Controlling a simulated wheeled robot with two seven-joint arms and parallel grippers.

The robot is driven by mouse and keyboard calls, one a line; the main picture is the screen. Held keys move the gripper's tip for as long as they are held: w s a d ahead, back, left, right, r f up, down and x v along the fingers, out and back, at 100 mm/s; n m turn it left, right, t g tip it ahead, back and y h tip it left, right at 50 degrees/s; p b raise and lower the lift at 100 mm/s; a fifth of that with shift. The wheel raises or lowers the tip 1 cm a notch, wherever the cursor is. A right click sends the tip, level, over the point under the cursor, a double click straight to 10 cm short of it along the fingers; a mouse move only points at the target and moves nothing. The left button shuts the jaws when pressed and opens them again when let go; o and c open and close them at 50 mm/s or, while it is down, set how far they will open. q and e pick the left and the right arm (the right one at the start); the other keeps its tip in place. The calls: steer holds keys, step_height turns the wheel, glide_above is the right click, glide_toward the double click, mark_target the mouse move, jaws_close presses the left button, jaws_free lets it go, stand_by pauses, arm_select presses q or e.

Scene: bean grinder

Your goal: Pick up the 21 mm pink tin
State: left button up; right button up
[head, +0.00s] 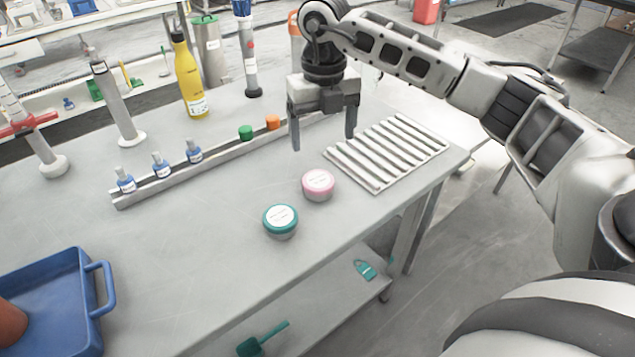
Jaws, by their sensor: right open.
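The pink tin (318,185), a low round tin with a pink rim and white label on top, stands on the grey table right of centre. A teal tin (280,221) of similar shape stands just to its lower left, a small gap apart. My right gripper (323,144) points down above the table, behind and above the pink tin in the picture. Its two fingers are spread and nothing is between them. My left gripper is not in view.
A white ribbed rack (387,152) lies right of the pink tin. A rail (170,180) with small blue bottles, a green cap (246,132) and an orange cap (272,122) runs behind. A blue tray (45,300) stands front left. The front middle of the table (180,260) is clear.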

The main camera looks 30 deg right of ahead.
glide_above(319, 180)
steer(key=f, duration=0.5)
steer(key=shift+s+d+f, duration=0.1)
steer(key=shift+d, duration=0.2)
steer(key=shift+a+f+p, duration=0.2)
steer(key=shift+f+p, duration=0.15)
steer(key=shift+f, duration=1)
steer(key=shift+a+f+p, duration=0.15)
steer(key=shift+f+p, duration=0.15)
steer(key=shift+f, duration=1.05)
steer(key=c, duration=1.1)
